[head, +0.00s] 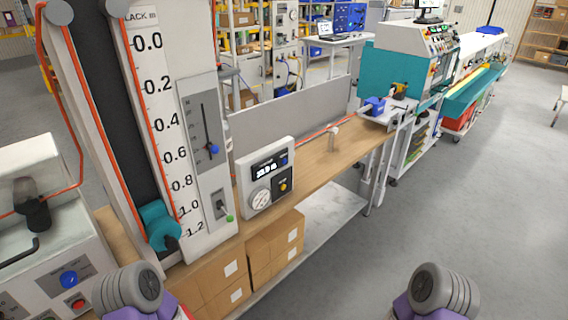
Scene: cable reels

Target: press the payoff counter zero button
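A white counter box (266,178) stands on the wooden bench, right of the tall scale panel. Its face has a lit dark display (269,170) with digits too small to read surely, and a round white dial (260,198). A small blue knob or button (284,161) sits beside the display, and a yellow button (283,186) on a dark plate sits below it. I cannot read which label marks the zero button. Only grey ribbed and purple parts of my two arms show at the bottom edge; neither gripper is in view. Nothing touches the counter box.
The tall panel (147,70) carries an orange cable, a teal roller (160,226), a slider and a small switch. A white machine (45,240) with blue and red buttons stands at left. Cardboard boxes (274,252) lie under the bench (318,165). Open floor (470,200) lies right.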

